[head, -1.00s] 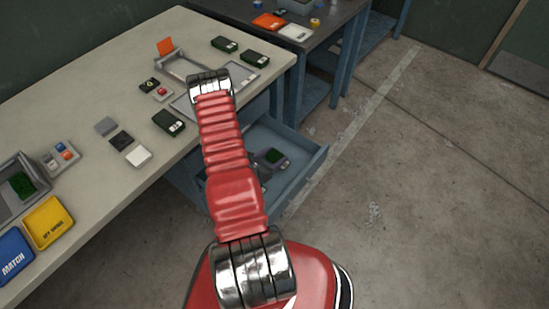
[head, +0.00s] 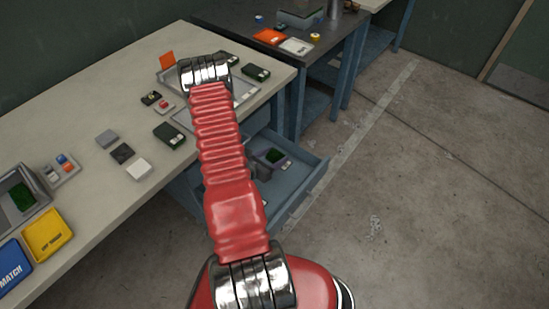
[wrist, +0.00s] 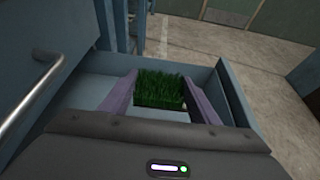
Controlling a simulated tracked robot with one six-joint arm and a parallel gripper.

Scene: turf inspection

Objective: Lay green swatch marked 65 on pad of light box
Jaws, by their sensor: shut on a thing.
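My gripper (wrist: 160,97) has its two purple fingers shut on a green turf swatch (wrist: 161,88), seen close up in the wrist view. The swatch is over the open blue drawer (wrist: 228,92); whether it clears the drawer floor I cannot tell. No number is legible on it. In the head view the held swatch (head: 274,156) shows small above the drawer, with my arm in front of part of the drawer. A grey open box (head: 38,188), perhaps the light box, stands at the left edge of the bench, partly out of frame, with a green patch inside.
The bench top (head: 90,110) holds several dark swatch cases, such as one (head: 170,134), grey, black and white blocks, a yellow tray (head: 47,235) and a blue MATCH tray (head: 14,262). A dark table (head: 345,45) stands behind. The floor at right is clear.

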